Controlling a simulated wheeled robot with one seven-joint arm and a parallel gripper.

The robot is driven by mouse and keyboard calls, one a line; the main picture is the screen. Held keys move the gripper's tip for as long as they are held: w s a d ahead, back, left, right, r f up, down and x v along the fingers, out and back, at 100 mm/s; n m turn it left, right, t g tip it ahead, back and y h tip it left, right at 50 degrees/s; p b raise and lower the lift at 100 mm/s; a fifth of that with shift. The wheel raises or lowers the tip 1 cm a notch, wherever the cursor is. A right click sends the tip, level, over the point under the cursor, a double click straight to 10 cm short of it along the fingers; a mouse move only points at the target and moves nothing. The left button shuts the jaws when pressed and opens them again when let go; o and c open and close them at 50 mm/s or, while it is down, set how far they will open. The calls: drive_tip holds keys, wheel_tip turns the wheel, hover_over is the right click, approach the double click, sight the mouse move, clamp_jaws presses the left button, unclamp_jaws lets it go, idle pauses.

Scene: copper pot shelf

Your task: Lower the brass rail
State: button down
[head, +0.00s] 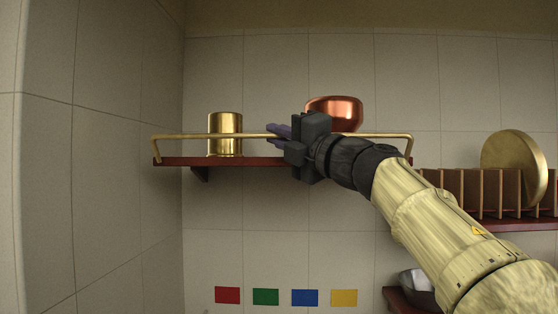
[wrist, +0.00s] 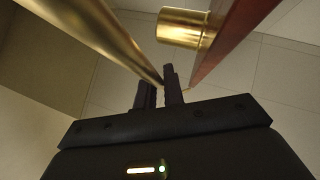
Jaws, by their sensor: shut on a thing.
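The brass rail (head: 186,136) runs along the front of a dark red shelf (head: 175,161), raised above the board, with a bent end at each side. My gripper (head: 277,132) is at the middle of the rail in the head view, its fingers pointing left. In the wrist view the rail (wrist: 103,28) crosses at the upper left and meets the fingers (wrist: 160,90), which are shut on it. The exact contact between the fingers and the rail is partly hidden.
A brass canister (head: 225,134) stands on the shelf left of my gripper. A copper pot (head: 336,112) is behind my wrist. At right, a slotted rack (head: 464,192) holds a round brass lid (head: 509,166). Below it is a metal bowl (head: 416,284). Coloured squares (head: 265,297) mark the wall.

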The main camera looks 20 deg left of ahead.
wheel_tip(320, 180, down, 9)
drive_tip(key=m+g+h+p, duration=0.2)
drive_tip(key=m+g+p, duration=0.3)
drive_tip(key=m+g, duration=2.2)
drive_tip(key=shift+f+m+g, duration=0.15)
drive_tip(key=shift+m+g, duration=0.25)
drive_tip(key=shift+m, duration=2.4)
drive_tip(key=shift+f, duration=0.1)
drive_tip(key=c, duration=1.5)
unclamp_jaws()
